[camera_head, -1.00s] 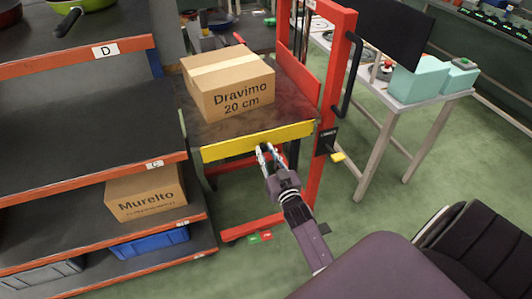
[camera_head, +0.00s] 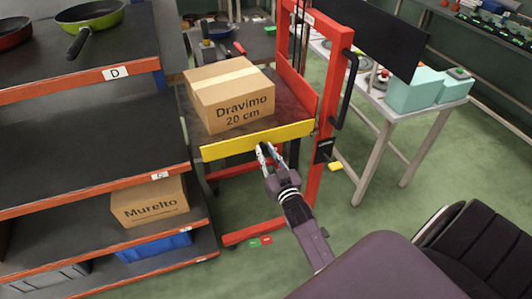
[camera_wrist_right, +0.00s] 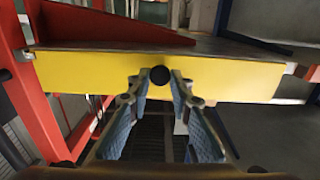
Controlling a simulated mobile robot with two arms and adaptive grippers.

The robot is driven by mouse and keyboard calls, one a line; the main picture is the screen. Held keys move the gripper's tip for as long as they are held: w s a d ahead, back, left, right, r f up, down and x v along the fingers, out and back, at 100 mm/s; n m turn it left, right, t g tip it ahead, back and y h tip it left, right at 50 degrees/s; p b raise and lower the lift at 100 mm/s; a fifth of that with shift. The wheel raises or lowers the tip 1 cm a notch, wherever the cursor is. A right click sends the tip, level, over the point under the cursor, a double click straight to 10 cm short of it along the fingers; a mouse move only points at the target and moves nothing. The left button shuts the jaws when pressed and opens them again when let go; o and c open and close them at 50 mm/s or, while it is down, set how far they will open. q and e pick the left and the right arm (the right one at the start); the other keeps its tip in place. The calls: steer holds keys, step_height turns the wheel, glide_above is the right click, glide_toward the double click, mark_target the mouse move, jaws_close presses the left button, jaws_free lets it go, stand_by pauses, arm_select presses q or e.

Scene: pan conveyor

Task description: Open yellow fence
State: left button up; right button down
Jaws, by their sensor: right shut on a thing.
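The yellow fence (camera_head: 257,140) is a flat bar along the front edge of the red lift's dark platform. It stands upright across the front, below the box. A round black knob (camera_wrist_right: 160,74) sits at the middle of the fence in the right wrist view. My right gripper (camera_head: 265,150) reaches the fence from below. Its two blue-padded fingers (camera_wrist_right: 160,88) are closed around the knob. The "Dravimo 20 cm" box (camera_head: 232,98) rests on the platform behind the fence. My left gripper is not in view.
The red lift frame (camera_head: 320,190) and its black handle (camera_head: 346,92) rise right of the fence. A shelf rack (camera_head: 70,130) with a "Murelto" box (camera_head: 150,203) and pans stands on the left. A table with teal boxes (camera_head: 413,90) is at right. Green floor is free between.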

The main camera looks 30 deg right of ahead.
steer(key=shift+w+r, duration=0.1)
steer(key=shift+r, duration=0.25)
steer(key=c, duration=1.8)
jaws_free()
steer(key=shift+c, duration=0.2)
steer(key=shift+o, duration=0.4)
steer(key=shift+f, duration=0.2)
steer(key=v, duration=1.2)
